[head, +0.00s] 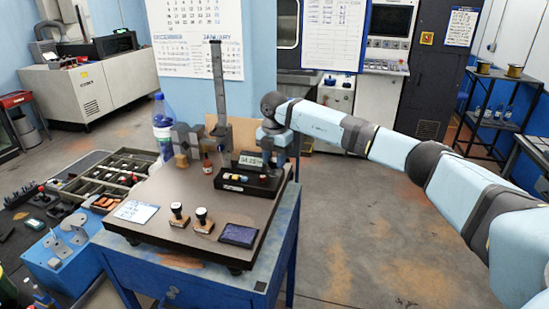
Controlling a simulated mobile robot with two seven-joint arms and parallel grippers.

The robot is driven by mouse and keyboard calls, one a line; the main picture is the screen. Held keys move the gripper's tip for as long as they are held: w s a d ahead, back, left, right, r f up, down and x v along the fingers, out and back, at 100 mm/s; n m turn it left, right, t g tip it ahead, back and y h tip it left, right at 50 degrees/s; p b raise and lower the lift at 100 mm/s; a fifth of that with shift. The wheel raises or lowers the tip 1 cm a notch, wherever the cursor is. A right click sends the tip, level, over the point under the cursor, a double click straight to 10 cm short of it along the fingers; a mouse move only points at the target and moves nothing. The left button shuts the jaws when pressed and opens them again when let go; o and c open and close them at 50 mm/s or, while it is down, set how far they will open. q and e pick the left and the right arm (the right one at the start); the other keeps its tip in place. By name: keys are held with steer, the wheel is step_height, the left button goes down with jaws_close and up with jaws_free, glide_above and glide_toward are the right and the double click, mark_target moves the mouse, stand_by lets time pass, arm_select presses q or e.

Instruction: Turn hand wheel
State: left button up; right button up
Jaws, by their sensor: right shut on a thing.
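A grey measuring head (186,138) sticks out left of the column, above a small brown block (181,160). My right gripper (270,160) points down at the right side of the gauge, close against it, and is shut on the hand wheel there. The wheel itself is hidden behind the gripper, so its angle cannot be seen. My left gripper is not in view.
A small red bottle (207,165) stands by the column. A water bottle (162,125) stands behind. The floor at right is clear.

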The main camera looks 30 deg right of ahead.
stand_by(0.5)
steer(key=o, duration=0.9)
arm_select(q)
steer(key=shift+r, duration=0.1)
arm_select(e)
steer(key=shift+r, duration=0.25)
